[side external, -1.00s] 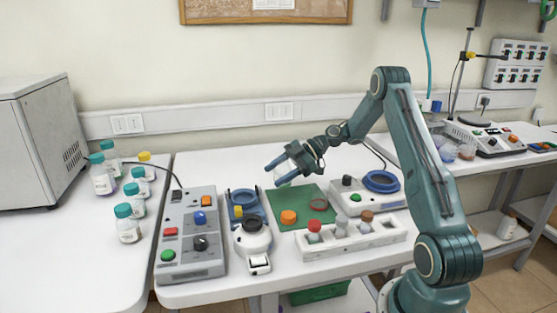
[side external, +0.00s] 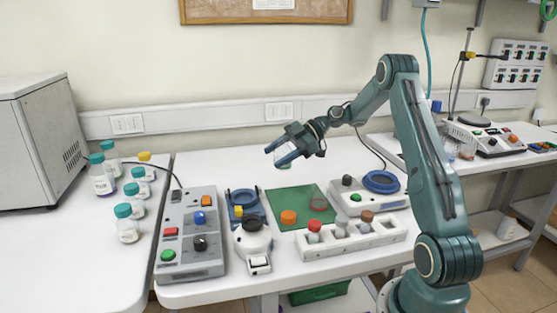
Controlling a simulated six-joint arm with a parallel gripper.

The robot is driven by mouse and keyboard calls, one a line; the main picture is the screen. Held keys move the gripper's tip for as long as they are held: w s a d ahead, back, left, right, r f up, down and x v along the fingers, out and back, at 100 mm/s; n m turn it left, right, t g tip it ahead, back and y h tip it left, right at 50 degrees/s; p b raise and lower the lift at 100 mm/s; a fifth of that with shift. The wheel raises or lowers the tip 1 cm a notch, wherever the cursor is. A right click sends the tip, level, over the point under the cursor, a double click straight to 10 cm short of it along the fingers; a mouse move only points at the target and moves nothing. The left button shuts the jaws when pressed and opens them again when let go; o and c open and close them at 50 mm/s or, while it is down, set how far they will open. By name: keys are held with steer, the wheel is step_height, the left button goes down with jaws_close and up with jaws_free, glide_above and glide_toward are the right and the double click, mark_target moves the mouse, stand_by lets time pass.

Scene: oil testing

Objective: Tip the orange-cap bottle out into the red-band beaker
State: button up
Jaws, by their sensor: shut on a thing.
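My gripper (side external: 284,153) is shut on a small clear bottle (side external: 283,158) with a little greenish content low in it. It shows no cap, and the fingers hide part of it. The gripper holds it in the air above the back of the green mat (side external: 290,200). An orange cap (side external: 288,217) lies on the mat. A clear round vessel with a reddish ring (side external: 318,203), apparently the red-band beaker, stands on the mat to the right of the cap. The held bottle is up and to the left of this beaker, apart from it.
A white rack (side external: 375,237) with several capped bottles stands in front of the mat. A grey control box (side external: 192,245) and a white instrument (side external: 252,240) are at the left. The table behind the mat is clear.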

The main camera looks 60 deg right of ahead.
mark_target(288, 145)
steer(key=shift+r, duration=0.15)
steer(key=shift+s+d+r+m+t+h, duration=0.25)
steer(key=shift+r+m+t+h, duration=0.2)
steer(key=shift+m+t+h, duration=0.25)
steer(key=shift+s+d+r+m+t+h, duration=0.2)
steer(key=shift+r+m+t+h, duration=0.25)
steer(key=shift+m, duration=0.35)
steer(key=m, duration=0.1)
steer(key=s+t+h, duration=0.1)
steer(key=m+h, duration=0.1)
steer(key=shift+s+d+r+m+t+h, duration=0.25)
steer(key=shift+s+d+r+m, duration=0.05)
steer(key=shift+s+d+r, duration=0.1)
steer(key=s+m+h, duration=0.6)
steer(key=s+h, duration=0.1)
steer(key=s, duration=0.2)
steer(key=shift+s+d+f+m+t, duration=0.3)
steer(key=shift+d+f+m+t, duration=0.1)
steer(key=shift+f+h, duration=0.15)
steer(key=shift+h, duration=0.15)
steer(key=shift+s+d+f+n+g+h, duration=0.25)
steer(key=shift+s+f+n+g+h, duration=0.6)
steer(key=shift+g, duration=2.4)
steer(key=shift+s+d+f+n+g+h, duration=0.1)
steer(key=shift+s+d+n+g+h, duration=0.75)
steer(key=shift+g, duration=2.35)
steer(key=shift+s+a+f+n+g+h, duration=0.4)
steer(key=shift+n+g+h, duration=0.95)
steer(key=shift+g, duration=1.9)
